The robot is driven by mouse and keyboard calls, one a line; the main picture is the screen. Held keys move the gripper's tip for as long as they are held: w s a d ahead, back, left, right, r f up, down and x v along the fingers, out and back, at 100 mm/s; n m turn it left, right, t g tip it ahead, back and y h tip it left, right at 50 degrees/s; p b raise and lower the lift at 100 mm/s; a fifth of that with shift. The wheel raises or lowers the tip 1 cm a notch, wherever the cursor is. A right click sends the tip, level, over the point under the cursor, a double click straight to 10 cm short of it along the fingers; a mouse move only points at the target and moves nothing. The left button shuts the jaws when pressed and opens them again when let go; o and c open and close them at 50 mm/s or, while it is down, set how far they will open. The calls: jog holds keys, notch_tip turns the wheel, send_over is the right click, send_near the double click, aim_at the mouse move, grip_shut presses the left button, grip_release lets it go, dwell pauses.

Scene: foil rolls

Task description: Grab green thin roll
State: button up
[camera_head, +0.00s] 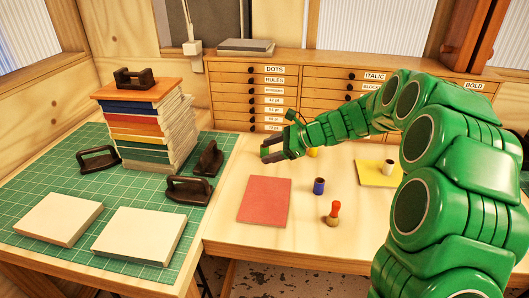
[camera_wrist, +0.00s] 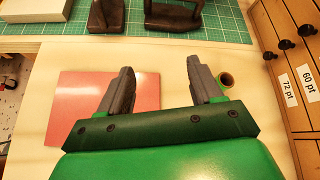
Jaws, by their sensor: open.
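The green thin roll (camera_wrist: 226,80) stands upright on the wooden table, with its green rim and hollow brown inside showing in the wrist view. In the head view, a small green part of it (camera_head: 264,150) shows by the fingers, which partly hide it. My gripper (camera_wrist: 160,66) is open, with nothing between its fingers. The roll is just outside the right finger in the wrist view, on the drawer side. Whether finger and roll touch, I cannot tell. In the head view, my gripper (camera_head: 271,149) is at the table's back left, pointing left.
A red sheet (camera_head: 265,200), a blue roll (camera_head: 319,187) and a red-handled stamp (camera_head: 333,213) are in front. A yellow roll (camera_head: 313,152) is close behind my gripper. Drawers (camera_head: 252,92) stand at the back. Dark-handled tools (camera_head: 208,158) are on the green mat (camera_head: 60,180).

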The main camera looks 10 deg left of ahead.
aim_at(261, 146)
jog(key=w+f+m+t, duration=0.1)
jog(key=w+f+m, duration=0.1)
jog(key=w, duration=0.2)
jog(key=w+f+m, duration=0.2)
jog(key=w, duration=0.2)
jog(key=w+d+f+m+t+y, duration=0.1)
jog(key=w+f, duration=0.1)
jog(key=w, duration=0.2)
jog(key=shift+w+f+m+t, duration=0.1)
jog(key=shift+f+m+t, duration=0.2)
jog(key=shift+f+m, duration=0.1)
jog(key=shift+x, duration=1.35)
jog(key=shift+a+r+x, duration=0.1)
jog(key=shift+r+x, duration=0.05)
jog(key=shift+x, duration=0.7)
jog(key=shift+a+r+x, duration=0.1)
jog(key=shift+r+x, duration=0.05)
jog(key=shift+x, duration=0.7)
jog(key=shift+a+r+x, duration=0.1)
jog(key=shift+r+x, duration=0.05)
jog(key=shift+x, duration=0.7)
jog(key=c, duration=1)
jog(key=shift+c, duration=0.2)
jog(key=shift+r, duration=0.1)
